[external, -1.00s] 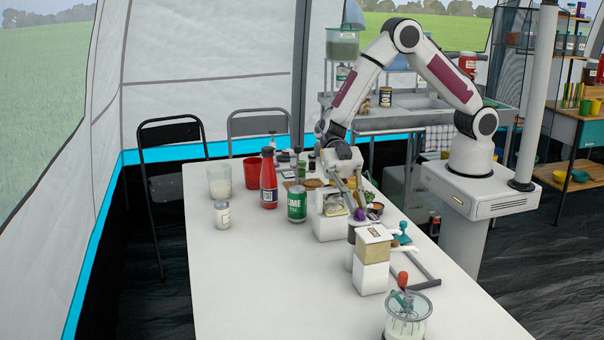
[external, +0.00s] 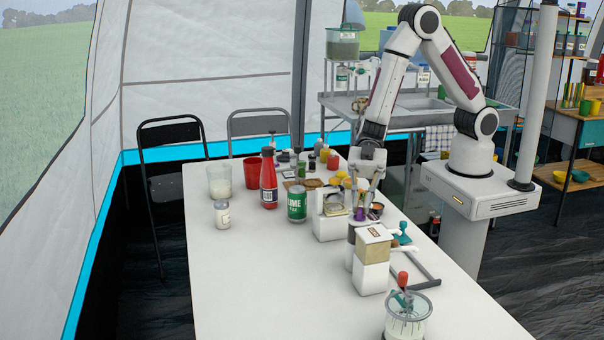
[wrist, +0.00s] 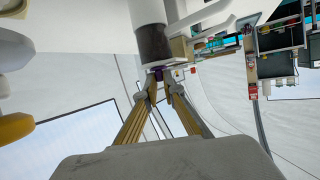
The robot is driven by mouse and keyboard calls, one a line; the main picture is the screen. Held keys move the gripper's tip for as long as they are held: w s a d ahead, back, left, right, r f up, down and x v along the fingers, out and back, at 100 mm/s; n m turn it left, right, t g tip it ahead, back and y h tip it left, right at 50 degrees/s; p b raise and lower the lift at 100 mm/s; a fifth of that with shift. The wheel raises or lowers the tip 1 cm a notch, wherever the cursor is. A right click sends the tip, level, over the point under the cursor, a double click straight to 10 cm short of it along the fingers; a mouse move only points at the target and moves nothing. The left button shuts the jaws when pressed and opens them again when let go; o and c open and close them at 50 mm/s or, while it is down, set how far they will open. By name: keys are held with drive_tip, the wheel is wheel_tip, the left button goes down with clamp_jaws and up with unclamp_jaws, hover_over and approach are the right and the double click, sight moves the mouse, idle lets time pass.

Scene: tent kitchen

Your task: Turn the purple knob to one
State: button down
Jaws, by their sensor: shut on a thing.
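The purple knob (external: 360,214) shows at the right side of a white appliance (external: 329,228) on the table. My gripper (external: 361,206) reaches down to it from above, its fingers closed in on the knob. In the wrist view, the purple knob (wrist: 170,74) shows between my yellow-and-grey fingertips (wrist: 163,86), partly hidden by them. The knob's pointer and any numbers are too small to read.
A green-labelled can (external: 297,205) and a red bottle (external: 269,180) stand to the left. The table's front left area is clear.

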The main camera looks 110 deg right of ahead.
sight(373, 217)
drive_tip(key=shift+s+a+m+t+h, duration=0.2)
drive_tip(key=shift+a+m+t+h, duration=0.05)
drive_tip(key=shift+m+t+h, duration=0.7)
drive_tip(key=shift+s+a+m+t+h, duration=0.25)
drive_tip(key=shift+m+t+h, duration=0.45)
drive_tip(key=shift+m, duration=0.35)
drive_tip(key=shift+s+a+m+t+h, duration=0.2)
drive_tip(key=shift+m+t+h, duration=0.6)
drive_tip(key=shift+m, duration=0.2)
drive_tip(key=shift+s+a+r+m+t+h, duration=0.15)
drive_tip(key=shift+m+t+h, duration=0.15)
drive_tip(key=shift+m+h, duration=0.4)
drive_tip(key=shift+w+a+f+m+t+h, duration=0.1)
drive_tip(key=shift+a+m+t+h, duration=0.2)
drive_tip(key=shift+m+h, duration=0.4)
drive_tip(key=shift+s+a+r+m+t+h, duration=0.1)
drive_tip(key=shift+m+t+h, duration=0.25)
drive_tip(key=shift+m+h, duration=0.35)
drive_tip(key=shift+a+m+h, duration=0.1)
drive_tip(key=shift+m+h, duration=0.5)
drive_tip(key=shift+h, duration=0.15)
drive_tip(key=shift+m+h, duration=0.4)
drive_tip(key=shift+h, duration=0.2)
drive_tip(key=c, duration=2.2)
unclamp_jaws()
drive_tip(key=shift+o, duration=0.2)
drive_tip(key=shift+s, duration=0.15)
drive_tip(key=v, duration=1.1)
drive_tip(key=shift+s, duration=0.35)
